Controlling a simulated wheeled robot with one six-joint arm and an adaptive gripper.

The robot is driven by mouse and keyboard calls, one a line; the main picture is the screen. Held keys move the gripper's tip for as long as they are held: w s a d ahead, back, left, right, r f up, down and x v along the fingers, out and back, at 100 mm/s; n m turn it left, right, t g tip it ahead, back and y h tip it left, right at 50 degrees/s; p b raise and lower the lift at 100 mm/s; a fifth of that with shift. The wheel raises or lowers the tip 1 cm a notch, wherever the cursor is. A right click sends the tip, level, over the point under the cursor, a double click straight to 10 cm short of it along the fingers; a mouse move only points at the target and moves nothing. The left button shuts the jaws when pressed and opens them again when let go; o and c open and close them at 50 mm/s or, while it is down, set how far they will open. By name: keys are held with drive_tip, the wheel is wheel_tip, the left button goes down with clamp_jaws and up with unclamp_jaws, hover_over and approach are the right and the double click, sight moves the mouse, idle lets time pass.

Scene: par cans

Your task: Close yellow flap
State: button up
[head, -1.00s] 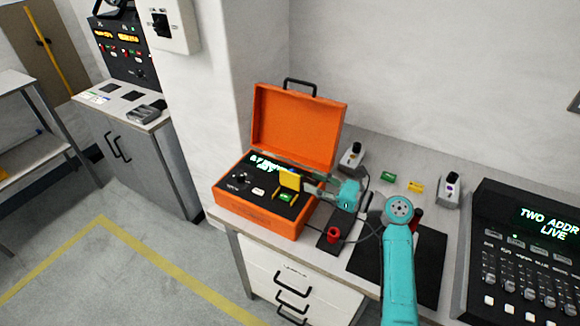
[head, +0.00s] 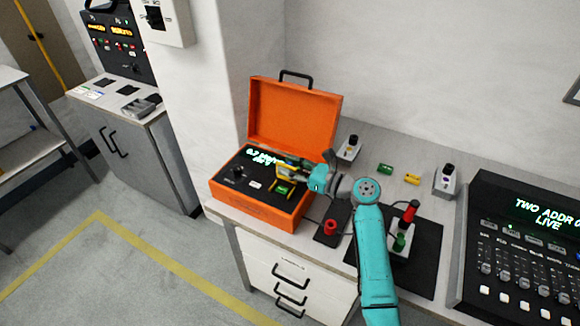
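An orange case (head: 255,204) stands with its lid up on the workbench. Its black panel carries a lit display, a knob and a green part (head: 283,189). The yellow flap (head: 285,169) is at the right of the panel, standing up behind the green part, and partly covered by my gripper. My gripper (head: 291,169) is over the panel, at the flap, reaching in from the right. Its fingers are small and overlap the flap, so whether they are apart, or touch it, is unclear.
Right of the case are a red knob (head: 331,227), a black mat (head: 427,262) with red and green handles, and small green (head: 385,169) and yellow (head: 412,179) blocks. A lighting console (head: 530,245) stands at the far right. The raised orange lid (head: 293,113) stands behind the panel.

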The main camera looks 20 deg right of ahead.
clamp_jaws()
drive_tip(key=shift+s+a+r+n, duration=0.1)
drive_tip(key=shift+s+n, duration=0.05)
drive_tip(key=shift+n, duration=0.15)
drive_tip(key=n, duration=0.1)
drive_tip(key=s+a+n, duration=0.1)
drive_tip(key=n, duration=0.2)
drive_tip(key=s+a+n, duration=0.1)
drive_tip(key=n, duration=0.2)
drive_tip(key=s+a+f+n, duration=0.1)
drive_tip(key=n, duration=0.1)
drive_tip(key=shift+n, duration=0.3)
drive_tip(key=shift+s+a+f+n, duration=0.15)
drive_tip(key=shift+f+n, duration=0.05)
drive_tip(key=shift+n, duration=0.6)
drive_tip(key=shift+s+a+f+n, duration=0.15)
drive_tip(key=shift+f+n, duration=0.05)
drive_tip(key=shift+n, duration=0.6)
